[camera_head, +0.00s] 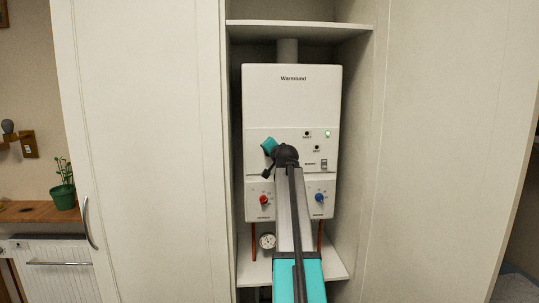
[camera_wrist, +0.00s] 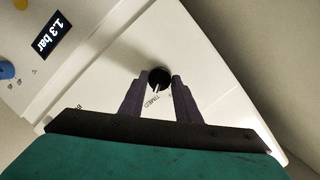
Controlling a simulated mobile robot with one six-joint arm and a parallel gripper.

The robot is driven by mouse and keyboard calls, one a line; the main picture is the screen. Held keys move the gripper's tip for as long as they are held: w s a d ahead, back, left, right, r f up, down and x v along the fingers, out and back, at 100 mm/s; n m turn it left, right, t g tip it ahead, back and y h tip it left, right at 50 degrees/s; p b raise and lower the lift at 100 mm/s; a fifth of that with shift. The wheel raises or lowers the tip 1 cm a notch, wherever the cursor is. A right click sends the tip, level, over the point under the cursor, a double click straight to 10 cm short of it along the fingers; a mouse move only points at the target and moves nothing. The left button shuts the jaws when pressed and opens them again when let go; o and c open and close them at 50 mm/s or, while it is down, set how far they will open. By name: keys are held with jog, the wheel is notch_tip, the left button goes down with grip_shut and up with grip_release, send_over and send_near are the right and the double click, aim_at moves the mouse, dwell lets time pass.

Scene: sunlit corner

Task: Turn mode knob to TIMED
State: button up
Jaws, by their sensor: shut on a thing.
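The mode knob (camera_wrist: 157,72) is a small black round knob with a white pointer line, on a white panel in the wrist view. My gripper (camera_wrist: 158,83) has its two dark fingers on either side of the knob, shut on it. The word TIMED (camera_wrist: 153,101) shows between the fingers, and the pointer line points roughly towards it. Other labels around the knob are mostly hidden by the fingers. In the head view the white Warmlund boiler (camera_head: 292,100) hangs in a cabinet niche, and my arm hides the mode knob.
A red knob (camera_head: 263,199) and a blue knob (camera_head: 319,198) sit low on the boiler. A pressure gauge (camera_head: 267,241) and copper pipes are below. A green light (camera_head: 327,134) is lit. A display (camera_wrist: 41,36) reads 1.3 bar. Cabinet walls stand close on both sides.

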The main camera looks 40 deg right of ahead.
jog(key=o, duration=1.1)
jog(key=shift+d+r, duration=0.2)
jog(key=shift+a, duration=0.1)
jog(key=shift+f, duration=0.1)
jog(key=shift+b+v, duration=1.35)
jog(key=shift+v, duration=5.55)
